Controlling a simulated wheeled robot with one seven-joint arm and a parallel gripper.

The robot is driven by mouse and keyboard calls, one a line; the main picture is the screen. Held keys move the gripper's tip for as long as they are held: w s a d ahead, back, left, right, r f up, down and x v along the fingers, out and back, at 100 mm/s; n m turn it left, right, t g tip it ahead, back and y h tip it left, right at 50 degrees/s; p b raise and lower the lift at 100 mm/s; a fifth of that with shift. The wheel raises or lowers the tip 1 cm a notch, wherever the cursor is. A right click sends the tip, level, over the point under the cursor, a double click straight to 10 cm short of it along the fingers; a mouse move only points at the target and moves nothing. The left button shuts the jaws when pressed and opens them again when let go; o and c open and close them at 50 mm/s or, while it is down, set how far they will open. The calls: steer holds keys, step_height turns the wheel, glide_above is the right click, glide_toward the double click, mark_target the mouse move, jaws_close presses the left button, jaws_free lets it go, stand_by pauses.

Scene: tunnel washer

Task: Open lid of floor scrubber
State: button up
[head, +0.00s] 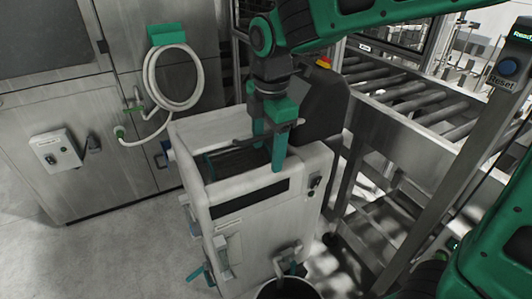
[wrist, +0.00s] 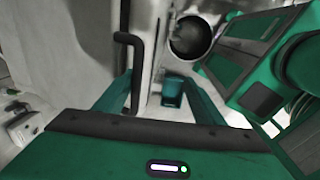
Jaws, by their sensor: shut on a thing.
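The floor scrubber (head: 265,222) is the pale, boxy machine standing upright in the middle of the head view. Its top shows a dark recess (head: 228,163) inside a pale rim. A dark bar handle (head: 243,140) crosses above this recess; it also shows in the wrist view (wrist: 129,42) as a black bar with bent ends. My gripper (head: 268,150) points down over the scrubber's top and is shut on the handle. In the wrist view, the handle's lower end lies between the green fingers (wrist: 163,106), close to the left one. The exact contact is unclear.
A steel roller conveyor (head: 420,95) stands at the right, close to the scrubber. A coiled hose (head: 172,80) hangs on the steel cabinet (head: 60,110) behind. A dark bucket (head: 290,288) sits in front of the scrubber. The floor at the left (head: 110,235) is clear.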

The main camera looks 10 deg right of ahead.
steer(key=shift+r, duration=1.75)
steer(key=c, duration=0.4)
steer(key=shift+s+r, duration=0.15)
steer(key=shift+r, duration=0.2)
steer(key=shift+w+r, duration=0.15)
steer(key=shift+r, duration=0.6)
steer(key=shift+w+r, duration=0.1)
steer(key=shift+r, duration=0.65)
steer(key=shift+d, duration=0.1)
